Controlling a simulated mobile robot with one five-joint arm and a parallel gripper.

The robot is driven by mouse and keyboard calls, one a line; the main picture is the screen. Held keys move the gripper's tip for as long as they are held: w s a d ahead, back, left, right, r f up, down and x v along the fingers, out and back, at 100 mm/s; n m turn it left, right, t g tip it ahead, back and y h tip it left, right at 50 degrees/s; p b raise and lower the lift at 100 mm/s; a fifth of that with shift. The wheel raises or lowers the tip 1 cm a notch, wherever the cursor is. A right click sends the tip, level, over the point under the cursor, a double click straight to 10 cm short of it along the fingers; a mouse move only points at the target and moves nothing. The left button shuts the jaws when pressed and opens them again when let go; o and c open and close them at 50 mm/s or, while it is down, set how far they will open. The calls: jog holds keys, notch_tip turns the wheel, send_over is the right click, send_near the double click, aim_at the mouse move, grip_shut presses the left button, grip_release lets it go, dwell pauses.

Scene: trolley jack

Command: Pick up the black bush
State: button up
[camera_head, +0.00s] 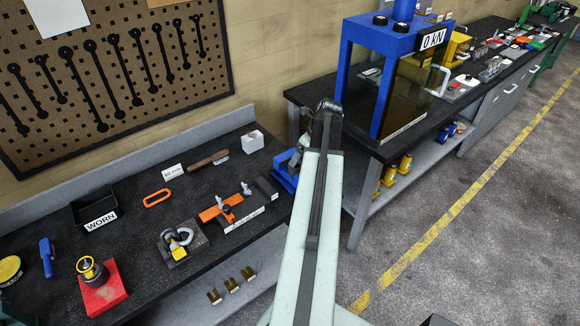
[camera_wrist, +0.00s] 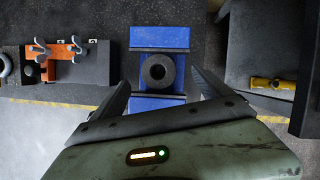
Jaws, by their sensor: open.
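The black bush (camera_wrist: 158,71) is a dark ring with a round hole, seen from above in the wrist view. It sits in the middle of a blue fixture (camera_wrist: 160,38), which has a broad blue part above and another below it. My gripper (camera_wrist: 160,80) is open. Its two dark fingers stand to the left and right of the bush, apart from it, with nothing between them clearly held. In the head view the blue fixture (camera_head: 286,172) shows at the bench's right end, partly behind my arm. I cannot make out the bush or the fingers there.
An orange clamp fixture (camera_head: 222,207) and a dark block (camera_head: 265,188) stand left of the blue fixture. A tray marked WORN (camera_head: 95,207) lies further left. A tall blue press (camera_head: 385,75) stands on the right bench. The grey floor at right is clear.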

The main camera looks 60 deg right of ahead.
aim_at(297, 166)
jog(key=b+x, duration=0.2)
jog(key=x, duration=0.1)
jog(key=shift+b, duration=0.35)
jog(key=shift+r, duration=0.1)
jog(key=b+x, duration=0.2)
jog(key=s+b+x, duration=0.1)
jog(key=b+x, duration=0.2)
jog(key=shift+w+a+f, duration=0.1)
jog(key=shift+a+f, duration=0.05)
jog(key=shift+f, duration=0.2)
jog(key=shift+r, duration=0.2)
jog(key=shift+c, duration=0.9)
grip_shut()
